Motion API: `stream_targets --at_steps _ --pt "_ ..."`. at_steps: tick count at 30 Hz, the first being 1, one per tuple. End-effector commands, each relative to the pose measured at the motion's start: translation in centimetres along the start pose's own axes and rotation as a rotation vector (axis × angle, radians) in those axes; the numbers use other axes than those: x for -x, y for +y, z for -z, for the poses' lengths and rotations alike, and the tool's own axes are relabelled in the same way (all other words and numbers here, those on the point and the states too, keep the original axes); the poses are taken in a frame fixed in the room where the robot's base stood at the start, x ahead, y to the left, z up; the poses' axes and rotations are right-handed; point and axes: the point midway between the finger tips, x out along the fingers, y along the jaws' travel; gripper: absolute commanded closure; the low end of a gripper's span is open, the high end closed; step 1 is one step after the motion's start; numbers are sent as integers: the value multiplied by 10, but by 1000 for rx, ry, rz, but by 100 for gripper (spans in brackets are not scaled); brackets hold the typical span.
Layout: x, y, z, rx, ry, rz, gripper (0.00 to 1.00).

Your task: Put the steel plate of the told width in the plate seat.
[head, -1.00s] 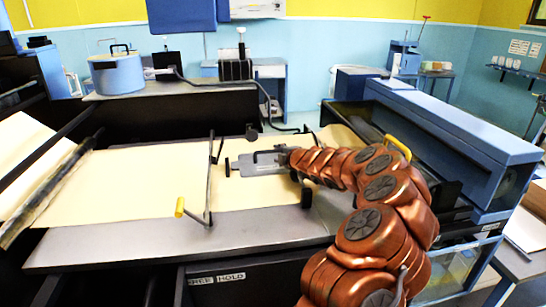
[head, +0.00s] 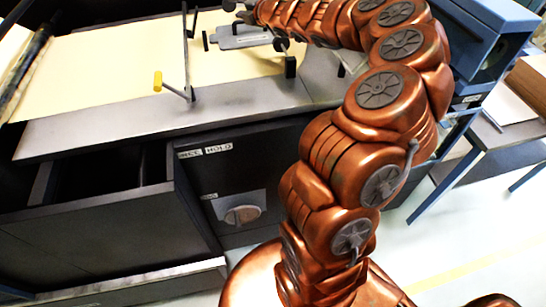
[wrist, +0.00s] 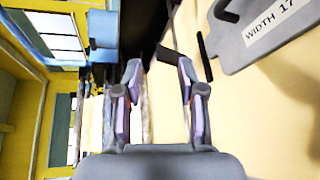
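A grey steel plate (head: 238,41) with a handle lies on the cream paper sheet on the bench. In the wrist view the plate (wrist: 262,50) is at the upper right, and its label reads "WIDTH 17", cut off by the picture edge. My gripper (wrist: 158,72) is open and empty, with the plate apart from its fingers, to their right. In the head view the end of my arm is at the top edge, just beyond the plate, and the fingers are hard to make out. I cannot pick out the plate seat with certainty.
Black posts (head: 290,67) stand by the plate. Below the bench are an open drawer (head: 95,205) and a panel labelled "HOLD" (head: 218,148). A blue machine (head: 490,40) stands at the right.

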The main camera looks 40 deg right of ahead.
Motion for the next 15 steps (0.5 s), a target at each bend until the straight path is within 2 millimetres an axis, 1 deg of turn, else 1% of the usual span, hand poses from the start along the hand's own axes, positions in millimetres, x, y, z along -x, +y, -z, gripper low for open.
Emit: stream_targets --at_steps 1,2,3,5,6,7,8,9,11,12,14,15 --pt "3 34 29 152 55 -55 60" --pt "6 52 46 250 86 -89 60" --pt "12 76 69 385 126 -140 60" --pt "23 105 107 590 185 -214 60" --pt "33 121 134 729 225 -266 60" --pt "42 132 156 835 257 -310 60" --pt "51 141 177 941 287 -353 60" --pt "64 149 205 1085 328 -410 60" --pt "88 158 248 1305 388 -509 60" --pt "105 158 276 1452 433 -576 60" --pt "134 150 316 1676 506 -686 60" --pt "154 142 340 1825 553 -765 60"
